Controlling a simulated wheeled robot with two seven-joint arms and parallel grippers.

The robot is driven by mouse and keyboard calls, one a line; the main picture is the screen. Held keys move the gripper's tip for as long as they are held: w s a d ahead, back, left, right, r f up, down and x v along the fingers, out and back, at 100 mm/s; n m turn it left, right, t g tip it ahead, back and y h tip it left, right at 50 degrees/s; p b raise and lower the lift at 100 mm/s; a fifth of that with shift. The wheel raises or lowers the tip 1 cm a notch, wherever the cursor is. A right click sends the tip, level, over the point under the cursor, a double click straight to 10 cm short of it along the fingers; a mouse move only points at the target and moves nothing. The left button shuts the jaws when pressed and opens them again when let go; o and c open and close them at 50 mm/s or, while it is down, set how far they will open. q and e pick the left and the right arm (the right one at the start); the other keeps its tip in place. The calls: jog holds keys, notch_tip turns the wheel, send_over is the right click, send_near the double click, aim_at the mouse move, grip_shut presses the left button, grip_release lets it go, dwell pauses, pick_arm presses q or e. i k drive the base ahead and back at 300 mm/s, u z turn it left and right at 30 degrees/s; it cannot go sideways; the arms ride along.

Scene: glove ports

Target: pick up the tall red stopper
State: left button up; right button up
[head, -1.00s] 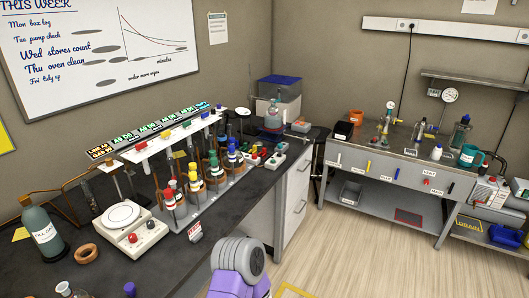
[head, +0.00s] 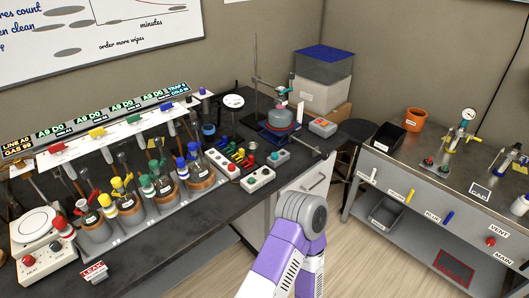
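Several small red, yellow and green pieces stand in a cluster on the dark bench, and the red ones (head: 247,163) are at its right end. They are too small to tell whether one is the tall red stopper. Red-and-white caps (head: 63,222) also show at the left, by the leftmost of a row of flasks with coloured tops. Part of my purple arm with a grey rounded joint rises at the bottom centre, in front of the bench edge. No gripper fingers show in the head view.
The flasks stand in a grey rack (head: 130,232) under a white shelf. A hotplate (head: 35,235) is at the left and a red leak sign (head: 94,271) in front. Button boxes (head: 258,180) lie near the bench edge. A metal side table (head: 430,165) is at the right.

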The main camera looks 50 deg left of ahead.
aim_at(231, 166)
jog(key=i, duration=0.95)
jog(key=u, duration=2.35)
